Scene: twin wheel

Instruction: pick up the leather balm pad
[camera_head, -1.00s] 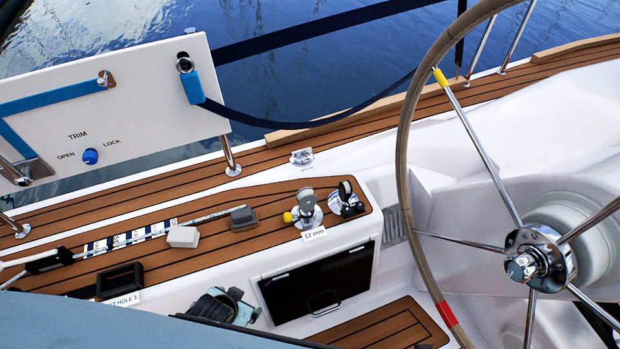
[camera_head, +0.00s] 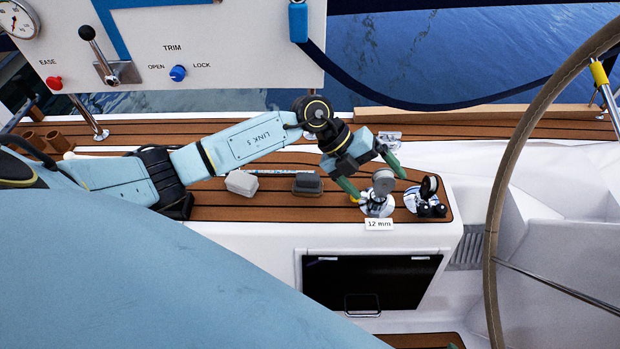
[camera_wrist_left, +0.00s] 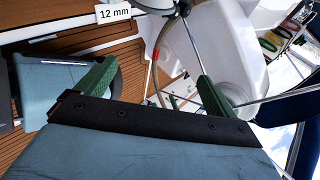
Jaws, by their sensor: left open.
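Two small blocks lie on the teak deck in the head view: a light grey one (camera_head: 241,183) and a dark grey one (camera_head: 307,184) to its right. Neither has a readable label, so I cannot tell which is the leather balm pad. My left gripper (camera_head: 372,176) is open, its green fingers apart, right of the dark block. It appears over or beside the grey-topped chrome fitting; contact cannot be judged. The open fingers also show in the left wrist view (camera_wrist_left: 155,86), with no block visible between them. My right gripper is not in view.
The chrome fitting (camera_head: 377,204) stands above a "12 mm" label (camera_head: 379,224). Another chrome fitting (camera_head: 425,200) stands to its right. The white TRIM panel (camera_head: 230,50) hangs behind the deck. A steering wheel (camera_head: 497,200) is at right, and a black hatch (camera_head: 375,282) is below.

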